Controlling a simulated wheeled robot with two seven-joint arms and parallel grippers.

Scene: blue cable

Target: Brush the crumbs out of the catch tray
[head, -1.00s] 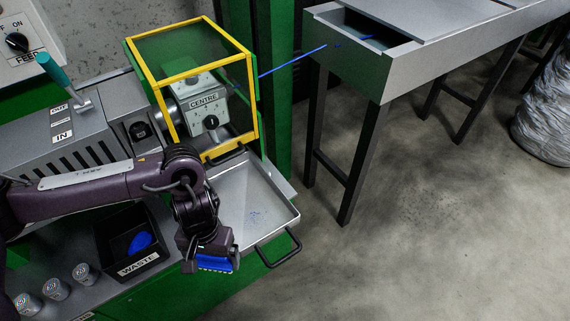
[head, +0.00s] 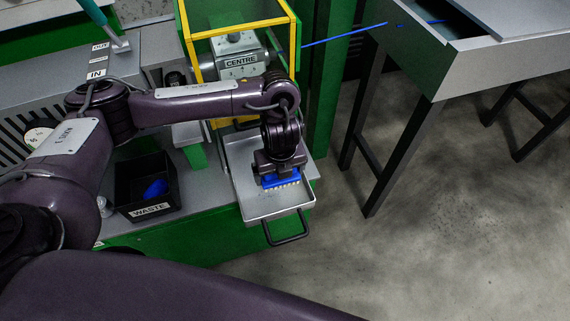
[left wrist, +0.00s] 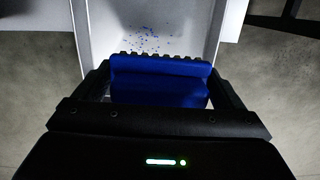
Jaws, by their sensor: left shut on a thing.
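The catch tray (head: 249,213) is a shallow grey metal tray pulled out in front of the machine, with a black handle at its front. It also shows in the left wrist view (left wrist: 100,30). Blue crumbs (left wrist: 150,38) lie scattered on its floor in the left wrist view; in the head view my gripper and the brush hide most of that area. My left gripper (head: 281,172) is shut on a blue brush (head: 282,179) with pale bristles, over the tray's front half. The brush fills the jaws in the left wrist view (left wrist: 160,80). Whether the bristles touch the tray is unclear. My right gripper is out of view.
A black waste bin (head: 128,186) with a blue piece inside stands left of the tray. A yellow-framed guard (head: 296,45) stands behind the tray. A grey trough on dark legs (head: 413,130) is at the right, with a blue cable (head: 345,36) running to it.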

